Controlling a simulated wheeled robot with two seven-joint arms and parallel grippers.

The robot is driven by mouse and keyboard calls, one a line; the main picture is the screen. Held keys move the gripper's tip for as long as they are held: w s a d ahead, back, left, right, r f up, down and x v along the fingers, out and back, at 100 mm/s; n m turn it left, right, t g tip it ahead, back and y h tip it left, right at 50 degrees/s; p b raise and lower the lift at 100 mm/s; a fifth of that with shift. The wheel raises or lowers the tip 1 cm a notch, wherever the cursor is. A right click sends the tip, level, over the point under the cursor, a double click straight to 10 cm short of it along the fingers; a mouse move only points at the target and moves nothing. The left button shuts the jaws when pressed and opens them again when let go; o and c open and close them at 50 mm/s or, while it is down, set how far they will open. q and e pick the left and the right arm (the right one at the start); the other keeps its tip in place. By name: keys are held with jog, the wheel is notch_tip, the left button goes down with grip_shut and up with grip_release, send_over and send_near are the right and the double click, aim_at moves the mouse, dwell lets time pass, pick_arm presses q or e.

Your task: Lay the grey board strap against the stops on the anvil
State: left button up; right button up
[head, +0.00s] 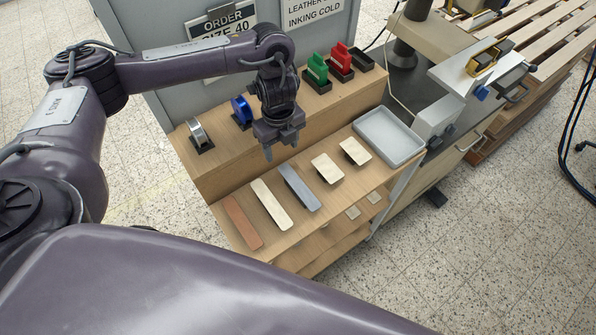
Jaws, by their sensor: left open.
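The grey board strap (300,187) lies flat on the wooden shelf, between a cream strap and two small cream pieces. My left gripper (282,147) is open and empty, pointing down above the shelf, just behind and above the far end of the grey strap. It does not touch the strap. A white press-like machine (452,75) stands on the bench at the upper right. I cannot make out the anvil's stops clearly from here. My right gripper is not in view.
A brown strap (242,222) and a cream strap (271,204) lie left of the grey one. Small cream pieces (327,167) and a grey tray (389,138) lie to the right. Foil rolls (198,134) and green and red holders (317,70) stand on the raised step behind.

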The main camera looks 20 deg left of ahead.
aim_at(286, 170)
pick_arm(q)
jog(key=shift+s+d+f+b, duration=0.15)
jog(key=shift+s+d+f, duration=0.1)
jog(key=shift+f, duration=0.35)
jog(key=shift+s+d+f+b, duration=0.15)
jog(key=shift+s+f, duration=0.1)
jog(key=shift+f, duration=0.3)
jog(key=f, duration=0.3)
jog(key=f+b, duration=0.1)
jog(key=shift+w+f, duration=0.3)
jog(key=shift+w, duration=0.1)
jog(key=shift+d+f, duration=0.1)
jog(key=shift+f, duration=0.1)
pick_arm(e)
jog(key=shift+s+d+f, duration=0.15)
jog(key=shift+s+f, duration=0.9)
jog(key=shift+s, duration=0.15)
pick_arm(q)
jog(key=shift+f, duration=0.1)
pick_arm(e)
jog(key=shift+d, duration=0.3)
pick_arm(q)
jog(key=c, duration=1)
